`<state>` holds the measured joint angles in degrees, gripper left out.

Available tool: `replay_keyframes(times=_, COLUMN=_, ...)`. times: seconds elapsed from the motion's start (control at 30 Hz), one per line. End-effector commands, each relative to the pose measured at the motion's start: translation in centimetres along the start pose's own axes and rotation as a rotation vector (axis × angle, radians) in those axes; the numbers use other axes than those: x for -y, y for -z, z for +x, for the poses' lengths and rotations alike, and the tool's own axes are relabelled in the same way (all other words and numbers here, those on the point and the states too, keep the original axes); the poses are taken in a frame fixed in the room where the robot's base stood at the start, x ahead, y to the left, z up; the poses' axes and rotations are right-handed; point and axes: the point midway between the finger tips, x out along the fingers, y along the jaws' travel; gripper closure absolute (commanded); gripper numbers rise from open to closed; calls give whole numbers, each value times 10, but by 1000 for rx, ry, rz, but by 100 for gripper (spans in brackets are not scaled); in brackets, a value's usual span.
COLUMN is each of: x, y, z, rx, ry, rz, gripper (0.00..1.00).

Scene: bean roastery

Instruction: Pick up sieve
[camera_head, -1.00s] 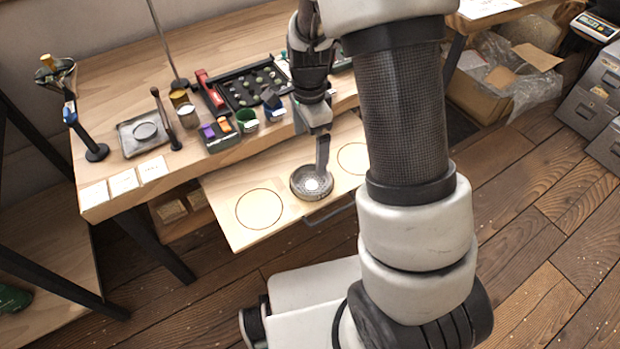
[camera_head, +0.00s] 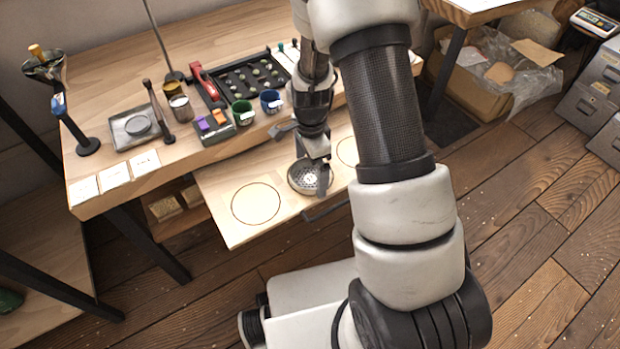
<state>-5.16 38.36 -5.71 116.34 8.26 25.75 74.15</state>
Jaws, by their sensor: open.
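The sieve (camera_head: 303,183) is a round, shallow metal pan with a perforated bottom. It sits on the pull-out wooden board (camera_head: 232,228), between two drawn circles. My gripper (camera_head: 312,176) points down over the sieve, with its fingers apart. One finger comes down in front of the pan's right side. The sieve's handle is mostly hidden behind my gripper, and I cannot tell whether the fingers touch it.
The drawn circle (camera_head: 256,203) at left on the board is empty. White cards (camera_head: 115,175) lie along the table's left front edge.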

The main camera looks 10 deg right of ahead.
Motion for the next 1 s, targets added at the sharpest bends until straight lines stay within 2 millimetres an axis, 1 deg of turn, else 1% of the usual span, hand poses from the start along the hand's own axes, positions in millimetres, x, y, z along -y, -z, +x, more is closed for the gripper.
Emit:
replay_keyframes(times=0.17, x=0, y=0, z=-1, rx=-1, ry=2, rz=0, gripper=0)
replay_keyframes(times=0.2, x=0, y=0, z=-1, rx=-1, ry=1, rz=0, gripper=7)
replay_keyframes(times=0.4, x=0, y=0, z=-1, rx=-1, ry=1, rz=0, gripper=40)
replay_keyframes(times=0.6, x=1, y=0, z=-2, rx=-1, ry=2, rz=0, gripper=40)
replay_keyframes(times=0.7, x=1, y=0, z=-8, rx=-1, ry=3, rz=-1, gripper=40)
replay_keyframes(times=0.77, x=2, y=0, z=-16, rx=-2, ry=5, rz=-1, gripper=40)
replay_keyframes(times=1.0, x=2, y=0, z=-65, rx=-2, ry=6, rz=-1, gripper=40)
